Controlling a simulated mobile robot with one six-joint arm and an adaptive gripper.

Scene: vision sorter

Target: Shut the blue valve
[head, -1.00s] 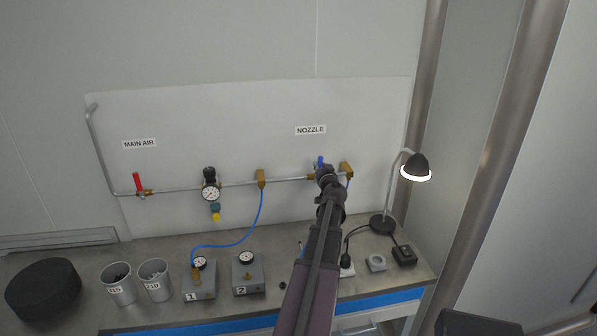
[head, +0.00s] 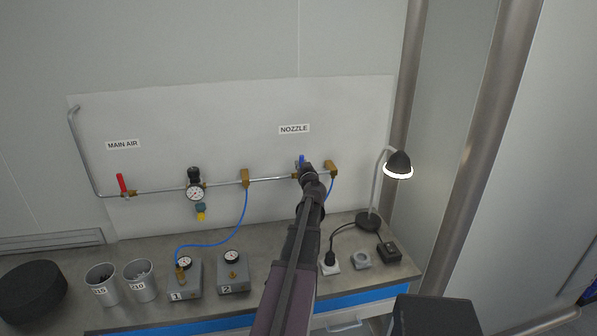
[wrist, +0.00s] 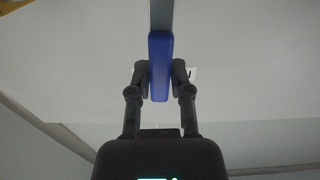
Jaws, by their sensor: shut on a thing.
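The blue valve handle (head: 302,160) is on the pipe below the NOZZLE label (head: 294,129). It points up, and only its upper part shows above my gripper in the head view. In the wrist view the blue handle (wrist: 160,50) stands between the two dark fingers. My gripper (wrist: 160,82) is shut on the handle, one finger on each side. In the head view my gripper (head: 308,173) and arm hide the valve body and the pipe around it.
A red-handled valve (head: 122,184) sits below the MAIN AIR label. A gauge (head: 195,192) and brass fittings (head: 245,177) are along the pipe. A lit lamp (head: 398,163), grey boxes (head: 234,275) and cups (head: 102,287) stand on the bench.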

